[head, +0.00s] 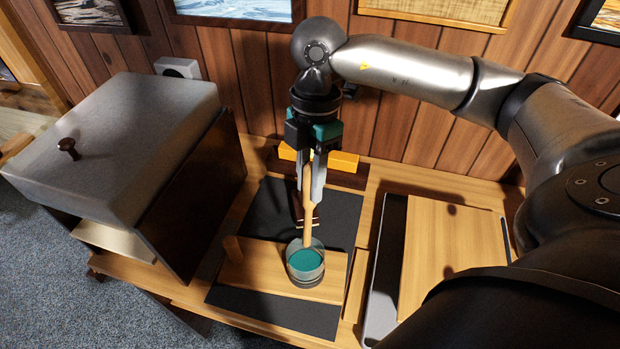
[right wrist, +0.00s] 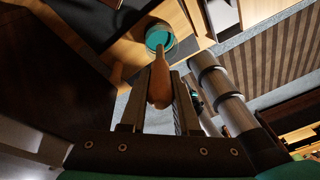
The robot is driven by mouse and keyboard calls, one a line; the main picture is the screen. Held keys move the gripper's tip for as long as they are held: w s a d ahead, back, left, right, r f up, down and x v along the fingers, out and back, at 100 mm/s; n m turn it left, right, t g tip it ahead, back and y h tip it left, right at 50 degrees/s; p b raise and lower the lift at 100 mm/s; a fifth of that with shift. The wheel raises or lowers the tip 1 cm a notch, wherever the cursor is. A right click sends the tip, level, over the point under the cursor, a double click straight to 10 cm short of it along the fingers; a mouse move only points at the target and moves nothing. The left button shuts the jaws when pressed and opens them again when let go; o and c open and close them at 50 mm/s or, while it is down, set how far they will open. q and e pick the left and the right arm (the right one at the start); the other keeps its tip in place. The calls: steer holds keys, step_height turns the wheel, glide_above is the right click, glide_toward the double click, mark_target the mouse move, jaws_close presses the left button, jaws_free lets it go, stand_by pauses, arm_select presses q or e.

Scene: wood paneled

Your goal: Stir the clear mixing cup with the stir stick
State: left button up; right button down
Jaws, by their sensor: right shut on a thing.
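The clear mixing cup (head: 304,273) stands on a wooden board and holds teal liquid; it also shows at the top of the right wrist view (right wrist: 159,38). My right gripper (head: 311,193) is above the cup, shut on the wooden stir stick (head: 307,218). The stick points down, close to upright, and its lower end reaches the cup's opening. I cannot tell how deep the tip goes into the liquid. In the right wrist view the stick's thick handle (right wrist: 160,84) lies between the fingers. My left gripper is not in view.
A grey-topped box with a dark knob (head: 110,140) stands at the left. A dark mat (head: 338,213) lies under the wooden board (head: 245,267). A yellow block (head: 343,161) sits near the panelled wall. Another wooden board (head: 455,245) lies on a tray at the right.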

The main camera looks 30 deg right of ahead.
mark_target(309, 168)
steer(key=shift+r+p, duration=2.15)
steer(key=shift+r, duration=0.45)
steer(key=shift+f, duration=0.1)
